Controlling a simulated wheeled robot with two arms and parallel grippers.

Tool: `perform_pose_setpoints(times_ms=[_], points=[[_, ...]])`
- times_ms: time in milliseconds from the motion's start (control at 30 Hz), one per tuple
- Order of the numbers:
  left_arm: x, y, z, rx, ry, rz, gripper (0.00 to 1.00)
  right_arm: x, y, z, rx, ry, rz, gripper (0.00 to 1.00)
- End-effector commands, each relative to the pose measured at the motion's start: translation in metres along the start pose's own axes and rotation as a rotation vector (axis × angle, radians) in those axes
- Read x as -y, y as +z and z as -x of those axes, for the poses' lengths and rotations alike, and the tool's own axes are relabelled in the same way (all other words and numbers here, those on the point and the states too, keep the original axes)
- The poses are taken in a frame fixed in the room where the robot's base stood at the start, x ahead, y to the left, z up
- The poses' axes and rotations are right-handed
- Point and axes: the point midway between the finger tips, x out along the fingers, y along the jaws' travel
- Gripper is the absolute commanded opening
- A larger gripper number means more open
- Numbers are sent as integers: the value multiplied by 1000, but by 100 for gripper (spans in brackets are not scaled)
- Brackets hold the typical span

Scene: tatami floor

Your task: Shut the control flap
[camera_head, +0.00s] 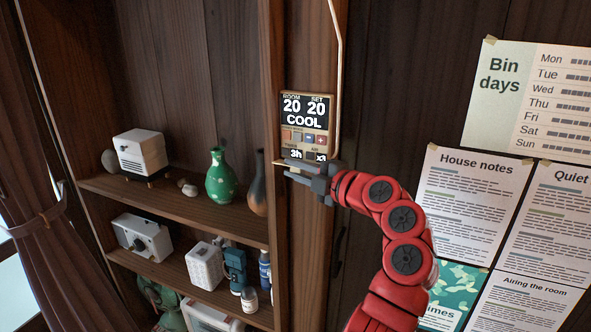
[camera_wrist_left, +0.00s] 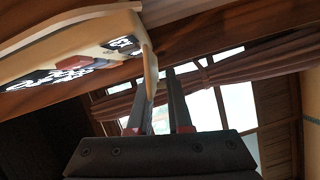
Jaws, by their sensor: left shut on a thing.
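The wall control panel (camera_head: 305,115) is mounted on the wooden post, with a dark display reading ROOM 20, SET 20 and COOL above small coloured buttons. Its cream control flap (camera_wrist_left: 149,72) sticks out from the panel's edge in the left wrist view, so it stands open. My left gripper (camera_head: 299,169) is at the panel's lower edge, shut on the flap. In the left wrist view the fingers (camera_wrist_left: 160,103) sit on either side of the flap's end. In the head view the gripper hides most of the flap. My right gripper is not in view.
A wooden shelf (camera_head: 150,195) at the left holds a white device (camera_head: 142,151), a green vase (camera_head: 219,176), a dark vase (camera_head: 257,185) and small items. A pale cable (camera_head: 339,80) runs down beside the panel. Paper notices (camera_head: 470,210) cover the wall at the right.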

Motion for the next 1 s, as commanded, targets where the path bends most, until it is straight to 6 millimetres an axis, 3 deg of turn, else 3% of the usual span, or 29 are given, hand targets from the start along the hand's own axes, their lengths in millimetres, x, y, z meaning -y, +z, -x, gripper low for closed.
perform_pose_setpoints(times_ms=[267, 1000], points=[[-2, -1, 0, -1, -32, -70, 0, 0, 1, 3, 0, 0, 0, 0], [-22, 1, -1, -1, -213, -515, 0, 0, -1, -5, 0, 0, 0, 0]])
